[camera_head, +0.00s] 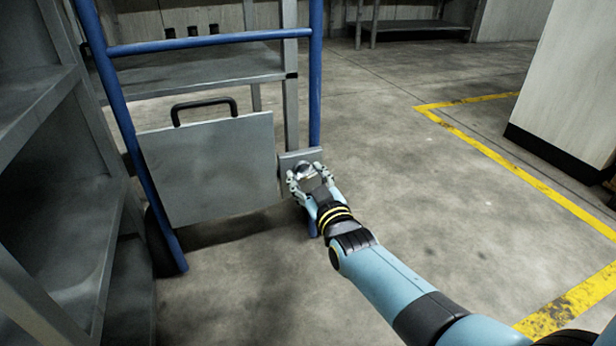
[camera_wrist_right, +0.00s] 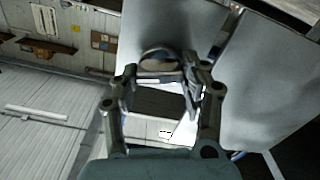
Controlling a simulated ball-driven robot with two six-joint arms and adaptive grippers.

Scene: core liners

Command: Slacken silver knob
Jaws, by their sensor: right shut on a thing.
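The silver knob (camera_head: 305,169) is at the front of a small grey plate (camera_head: 289,160) beside a larger grey panel. My right gripper (camera_head: 309,178) is shut on the knob, with its fingers on either side. In the right wrist view the round silver knob (camera_wrist_right: 159,60) sits between the fingertips of my right gripper (camera_wrist_right: 160,80), in front of a flat grey plate (camera_wrist_right: 150,25). The fingers hide part of the knob. My left gripper is in neither view.
The larger grey panel (camera_head: 210,170) has a black handle (camera_head: 204,105) on top and stands within a blue tubular frame (camera_head: 215,42). Grey shelving (camera_head: 35,115) is close on the left. The concrete floor (camera_head: 430,190) to the right is open, with yellow lines (camera_head: 500,158).

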